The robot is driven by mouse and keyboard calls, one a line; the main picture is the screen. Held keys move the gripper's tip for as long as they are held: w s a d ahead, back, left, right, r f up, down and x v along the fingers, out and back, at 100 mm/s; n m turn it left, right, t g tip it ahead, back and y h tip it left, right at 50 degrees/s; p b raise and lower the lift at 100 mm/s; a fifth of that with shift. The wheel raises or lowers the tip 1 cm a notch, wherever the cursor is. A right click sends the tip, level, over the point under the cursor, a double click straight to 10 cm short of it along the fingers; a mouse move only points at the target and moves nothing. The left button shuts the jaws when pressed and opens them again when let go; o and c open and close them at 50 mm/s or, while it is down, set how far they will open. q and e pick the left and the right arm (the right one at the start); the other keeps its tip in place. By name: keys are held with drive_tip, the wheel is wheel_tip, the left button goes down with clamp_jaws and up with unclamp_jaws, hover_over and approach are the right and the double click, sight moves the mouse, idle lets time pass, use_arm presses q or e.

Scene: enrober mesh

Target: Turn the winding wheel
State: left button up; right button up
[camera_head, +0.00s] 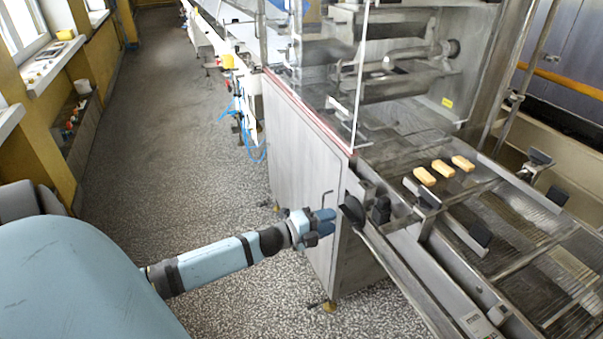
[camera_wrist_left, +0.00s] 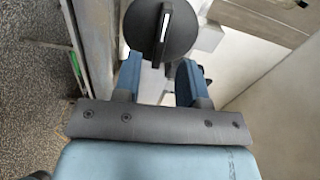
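The winding wheel is a round black knob with a raised bar across its face and a white mark; it sits on the side of the steel machine (camera_head: 300,140). In the head view it shows as a dark disc (camera_head: 352,211) at centre right. In the left wrist view the wheel (camera_wrist_left: 180,38) is at the top centre. My left gripper (camera_head: 325,221) is just left of the wheel, pointing at it. In the wrist view its blue fingers (camera_wrist_left: 159,72) are apart with nothing between them, just short of the wheel's lower rim. I cannot tell whether they touch. My right gripper is out of view.
A second black knob (camera_head: 381,210) is right of the wheel. Several tan bars (camera_head: 443,168) lie on the mesh conveyor (camera_head: 510,215). A clear guard (camera_head: 318,90) stands above the machine. The speckled floor (camera_head: 150,130) to the left is open.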

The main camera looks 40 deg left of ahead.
use_arm(q)
drive_tip(key=v, duration=0.9)
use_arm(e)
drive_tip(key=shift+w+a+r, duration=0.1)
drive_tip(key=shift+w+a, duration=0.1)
use_arm(q)
drive_tip(key=shift+s+a, duration=0.1)
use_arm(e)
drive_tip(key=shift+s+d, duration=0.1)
use_arm(q)
drive_tip(key=s+d+f+n+g+y, duration=0.1)
drive_tip(key=s+d+f+n+g, duration=0.1)
drive_tip(key=s+d+f+n, duration=0.4)
drive_tip(key=s+d+f+n+g+y, duration=0.1)
drive_tip(key=s+d+f+n+g, duration=0.15)
drive_tip(key=d+n, duration=0.6)
drive_tip(key=s+d+f+n+g+y, duration=0.15)
drive_tip(key=s+d+f+n, duration=0.3)
drive_tip(key=d, duration=0.55)
wheel_tip(320, 180, up, 14)
drive_tip(key=s+a+p, duration=0.1)
drive_tip(key=a+p, duration=0.1)
drive_tip(key=p, duration=1.3)
drive_tip(key=shift+s+p, duration=0.2)
drive_tip(key=shift+p, duration=0.15)
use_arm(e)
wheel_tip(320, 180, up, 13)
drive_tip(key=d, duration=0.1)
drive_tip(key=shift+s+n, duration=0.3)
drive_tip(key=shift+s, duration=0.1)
